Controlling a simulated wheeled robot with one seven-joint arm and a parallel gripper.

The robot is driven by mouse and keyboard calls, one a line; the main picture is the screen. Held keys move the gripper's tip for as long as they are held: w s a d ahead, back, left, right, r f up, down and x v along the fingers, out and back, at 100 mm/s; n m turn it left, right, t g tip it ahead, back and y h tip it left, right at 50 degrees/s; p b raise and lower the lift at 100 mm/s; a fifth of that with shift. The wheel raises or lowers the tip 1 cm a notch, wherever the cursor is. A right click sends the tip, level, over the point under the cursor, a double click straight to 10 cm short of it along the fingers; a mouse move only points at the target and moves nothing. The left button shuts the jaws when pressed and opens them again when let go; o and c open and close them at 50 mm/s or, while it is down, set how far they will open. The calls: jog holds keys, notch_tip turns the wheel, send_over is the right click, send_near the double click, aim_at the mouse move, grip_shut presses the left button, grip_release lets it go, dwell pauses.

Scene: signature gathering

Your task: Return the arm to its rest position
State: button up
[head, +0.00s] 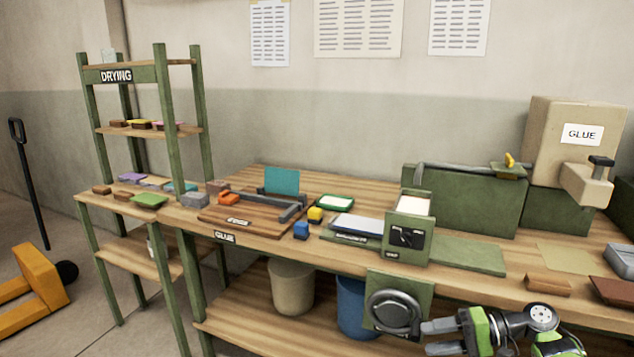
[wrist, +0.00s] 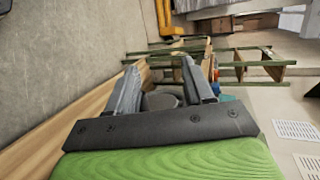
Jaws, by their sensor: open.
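My gripper (head: 436,338) is at the lower right of the head view, in front of the bench's front edge. It points left, close to a round dark handwheel (head: 394,311) on a green plate; I cannot tell whether it touches it. In the wrist view my gripper (wrist: 160,78) has its two grey fingers apart. A dark rounded shape, perhaps the handwheel, shows between and beyond the fingers, and nothing is clearly held. Part of my green and black arm shows at the lower right of the head view.
The wooden bench (head: 480,283) carries a green press box (head: 408,232), blocks and a glue machine (head: 575,140). A drying rack (head: 160,100) stands at left. A beige bin (head: 291,288) and a blue bin (head: 354,308) sit below. A yellow pallet jack (head: 38,280) stands on the floor.

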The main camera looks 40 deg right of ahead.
jog(key=w+a+r+n+g, duration=0.25)
jog(key=w+a+g, duration=0.35)
jog(key=w+a, duration=0.4)
jog(key=a+r+n+g+h, duration=0.1)
jog(key=a+n+g+h, duration=0.15)
jog(key=a, duration=0.75)
jog(key=a+r+n+g+h, duration=0.2)
jog(key=a+h, duration=0.2)
jog(key=a, duration=0.6)
jog(key=s+a+r+n+t+h, duration=0.2)
jog(key=s+a+r+t, duration=0.15)
jog(key=s, duration=0.35)
jog(key=s+a+r+n+t+h, duration=0.1)
jog(key=s+a+r+t, duration=0.1)
jog(key=s+a, duration=0.45)
notch_tip(320, 180, up, 15)
jog(key=s+d+p, duration=0.1)
jog(key=d+p, duration=0.1)
jog(key=p, duration=1.3)
jog(key=shift+p, duration=0.3)
jog(key=shift+r, duration=0.1)
